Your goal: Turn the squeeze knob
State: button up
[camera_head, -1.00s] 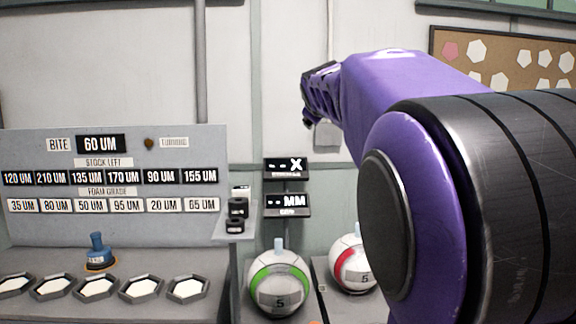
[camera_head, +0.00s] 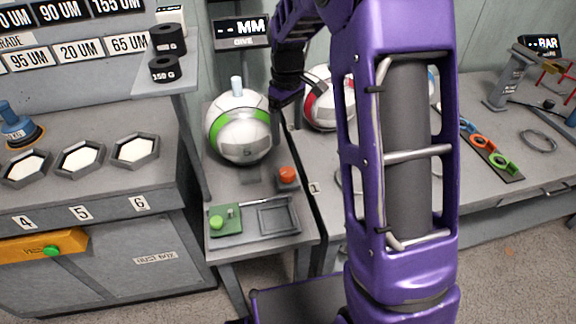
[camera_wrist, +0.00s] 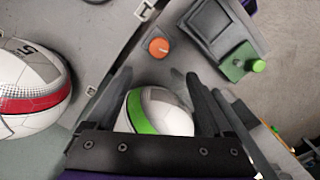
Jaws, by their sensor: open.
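A round orange-red knob (camera_head: 287,174) sits on a small grey base to the right of the green-striped ball (camera_head: 239,129). In the wrist view the orange knob (camera_wrist: 158,47) lies beyond the fingertips. A green block with a green knob (camera_head: 219,222) stands at the bench's front left; it also shows in the wrist view (camera_wrist: 257,66). I cannot read which knob is the squeeze knob. My gripper (camera_head: 285,98) is just right of the green-striped ball. In the wrist view its fingers (camera_wrist: 158,78) are spread and empty, with the ball (camera_wrist: 158,112) showing between them.
A red-striped ball (camera_head: 322,105) stands to the right. A grey tray (camera_head: 279,216) lies beside the green block. A shelf with black weights (camera_head: 165,72) overhangs on the left. A bench with coloured rings (camera_head: 484,146) is at right.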

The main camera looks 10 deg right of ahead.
aim_at(287, 172)
notch_tip(287, 172, down, 15)
jog(key=shift+w+r+b, duration=0.1)
jog(key=shift+r+b, duration=0.05)
jog(key=shift+b, duration=0.9)
grip_shut()
jog(key=m+p, duration=0.1)
jog(key=m, duration=0.4)
jog(key=shift+r+m, duration=0.1)
jog(key=shift+m, duration=0.3)
jog(key=m+p, duration=0.1)
jog(key=m, duration=0.3)
jog(key=shift+m, duration=0.4)
jog(key=c, duration=1.3)
grip_release()
jog(key=shift+c, duration=0.2)
